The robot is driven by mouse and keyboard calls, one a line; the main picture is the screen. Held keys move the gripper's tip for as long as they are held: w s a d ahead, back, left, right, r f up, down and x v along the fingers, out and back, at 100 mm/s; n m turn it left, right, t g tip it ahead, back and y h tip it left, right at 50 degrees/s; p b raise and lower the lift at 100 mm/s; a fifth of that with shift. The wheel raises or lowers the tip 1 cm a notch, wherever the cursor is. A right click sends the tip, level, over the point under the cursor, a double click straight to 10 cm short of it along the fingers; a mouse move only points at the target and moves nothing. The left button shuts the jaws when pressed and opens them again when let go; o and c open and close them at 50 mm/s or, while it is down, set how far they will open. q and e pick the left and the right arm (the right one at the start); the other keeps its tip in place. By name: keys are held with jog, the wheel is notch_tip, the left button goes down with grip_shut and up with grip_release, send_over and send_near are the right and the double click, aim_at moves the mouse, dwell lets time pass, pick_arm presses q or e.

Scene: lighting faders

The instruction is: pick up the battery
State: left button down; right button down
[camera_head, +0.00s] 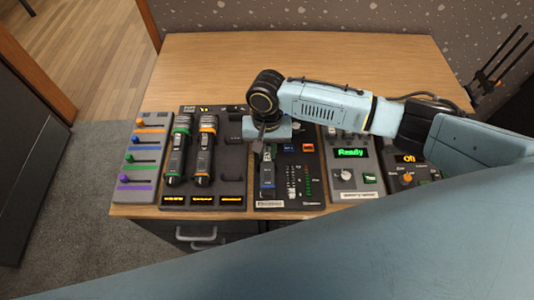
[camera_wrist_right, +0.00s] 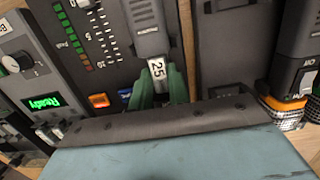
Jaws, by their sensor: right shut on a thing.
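The battery looks to be the dark grey block with a white "25" label, in the right wrist view (camera_wrist_right: 149,38). It lies along the edge of the black mixer panel (camera_wrist_right: 100,72). My right gripper (camera_wrist_right: 160,88) has its green fingers shut on the block's end, at the "25" label. In the head view the right gripper (camera_head: 261,149) points down at the far left part of the mixer panel (camera_head: 310,185). The block (camera_head: 267,177) shows just in front of the fingers. I cannot tell whether it is lifted clear. My left gripper is not in view.
Left of the mixer are a dark tray (camera_head: 230,180) with two handheld microphones (camera_head: 177,150) and a grey fader board (camera_head: 143,160) with coloured knobs. Right of it are a unit reading "Ready" (camera_head: 352,168) and another lit unit (camera_head: 408,175). The table's back (camera_head: 230,60) is clear.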

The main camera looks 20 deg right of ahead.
jog(key=shift+r, duration=0.15)
notch_tip(320, 180, up, 9)
jog(key=p, duration=0.2)
notch_tip(320, 180, up, 5)
jog(key=p, duration=0.7)
send_over(267, 153)
dwell(0.4)
jog(key=shift+b, duration=0.3)
